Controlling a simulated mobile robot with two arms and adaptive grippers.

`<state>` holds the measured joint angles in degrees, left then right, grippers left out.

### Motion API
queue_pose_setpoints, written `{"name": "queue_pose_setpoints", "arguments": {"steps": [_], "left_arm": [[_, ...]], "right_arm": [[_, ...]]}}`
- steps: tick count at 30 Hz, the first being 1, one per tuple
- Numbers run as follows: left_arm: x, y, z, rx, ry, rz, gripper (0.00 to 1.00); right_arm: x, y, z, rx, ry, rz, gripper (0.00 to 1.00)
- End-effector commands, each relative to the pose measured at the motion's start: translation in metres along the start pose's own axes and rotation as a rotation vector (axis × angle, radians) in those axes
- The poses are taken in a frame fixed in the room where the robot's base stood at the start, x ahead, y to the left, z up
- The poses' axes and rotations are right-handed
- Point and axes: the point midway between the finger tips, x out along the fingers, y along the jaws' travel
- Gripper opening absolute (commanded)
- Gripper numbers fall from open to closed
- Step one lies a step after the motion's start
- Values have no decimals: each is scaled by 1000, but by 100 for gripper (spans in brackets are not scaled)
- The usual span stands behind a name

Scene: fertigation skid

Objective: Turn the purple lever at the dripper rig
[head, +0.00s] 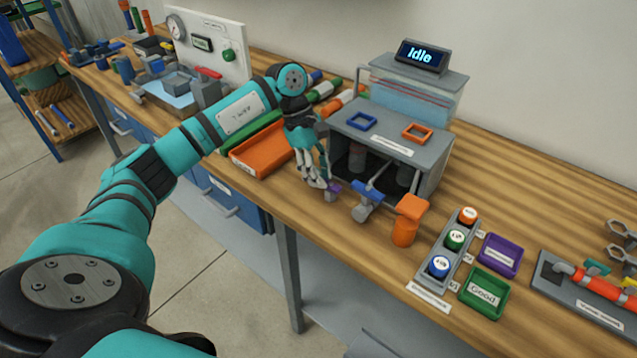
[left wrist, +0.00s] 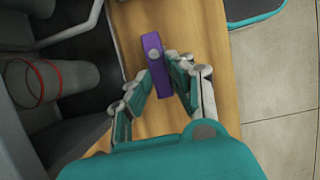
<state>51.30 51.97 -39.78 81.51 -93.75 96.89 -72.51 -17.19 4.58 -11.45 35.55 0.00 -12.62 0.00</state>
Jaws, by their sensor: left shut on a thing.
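The purple lever (head: 334,187) is at the front of the grey dripper rig (head: 429,178), at its left side. In the left wrist view the purple lever (left wrist: 154,66) is a long bar with a round grey pivot. My left gripper (head: 322,183) comes down on it from above; in the left wrist view its fingers (left wrist: 168,84) are on both sides of the lever's near end, shut on it. The fingers hide part of the lever in the head view. My right gripper is not in view.
A display reading "Idle" (head: 421,56) sits on the tank. An orange tray (head: 262,150) lies to the left. Button panel (head: 455,240) and purple (head: 499,254) and green trays (head: 483,292) are at the right.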

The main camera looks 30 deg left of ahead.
Motion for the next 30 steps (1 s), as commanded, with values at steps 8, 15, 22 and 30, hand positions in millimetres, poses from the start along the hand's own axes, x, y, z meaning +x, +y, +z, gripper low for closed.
{"name": "queue_pose_setpoints", "arguments": {"steps": [8,15,22,30], "left_arm": [[0,2,0,47,0,-18,0],[-1,2,1,46,0,-17,34],[0,1,0,44,0,-17,42],[-18,3,0,43,0,-14,42]], "right_arm": [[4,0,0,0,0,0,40],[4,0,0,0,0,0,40],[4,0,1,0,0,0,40],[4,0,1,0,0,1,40]]}}
